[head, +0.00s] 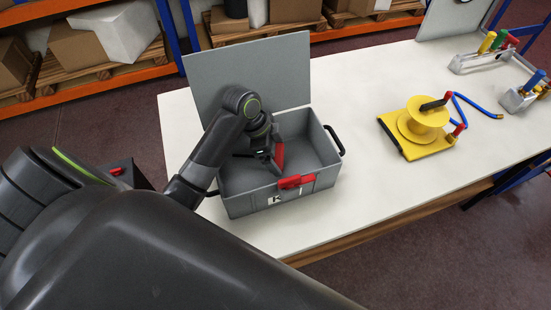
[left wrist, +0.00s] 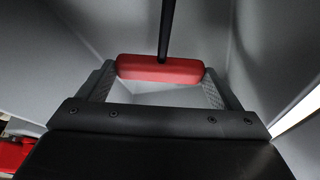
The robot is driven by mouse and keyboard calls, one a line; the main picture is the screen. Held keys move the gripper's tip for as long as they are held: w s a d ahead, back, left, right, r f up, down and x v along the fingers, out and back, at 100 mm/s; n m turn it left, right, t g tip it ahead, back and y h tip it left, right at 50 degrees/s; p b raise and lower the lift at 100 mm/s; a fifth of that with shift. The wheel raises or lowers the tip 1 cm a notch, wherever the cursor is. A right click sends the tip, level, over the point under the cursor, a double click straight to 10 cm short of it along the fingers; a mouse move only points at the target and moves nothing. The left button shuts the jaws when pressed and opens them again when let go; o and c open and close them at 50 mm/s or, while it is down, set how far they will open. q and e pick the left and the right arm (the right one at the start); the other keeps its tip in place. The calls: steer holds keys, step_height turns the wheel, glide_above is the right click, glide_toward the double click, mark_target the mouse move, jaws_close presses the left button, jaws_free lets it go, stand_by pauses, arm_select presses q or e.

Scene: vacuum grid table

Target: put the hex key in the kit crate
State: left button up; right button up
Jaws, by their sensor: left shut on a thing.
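The kit crate (head: 245,205) is a grey box on the white table, with its grey lid (head: 262,68) standing open at the back. It has a red latch (head: 296,182) and a "K" label on the front. My left gripper (head: 270,161) is down inside the crate's opening. It is shut on the hex key, whose red handle (left wrist: 160,69) lies across between the fingers in the left wrist view, with a black shaft running up from it. The handle also shows as a red piece in the head view (head: 280,154). Whether the key touches the crate floor is unclear. My right gripper is not in view.
A yellow spool (head: 421,125) on a yellow base stands right of the crate, with a blue cord (head: 470,103) beside it. Racks with coloured-handled tools (head: 487,55) stand at the far right. The table (head: 370,185) is bare between crate and spool. Shelves with boxes are behind.

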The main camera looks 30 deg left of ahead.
arm_select(q)
steer(key=shift+f, duration=2.1)
steer(key=o, duration=0.8)
steer(key=shift+o, duration=0.2)
steer(key=b+v, duration=0.1)
steer(key=v, duration=1.1)
steer(key=shift+r, duration=0.2)
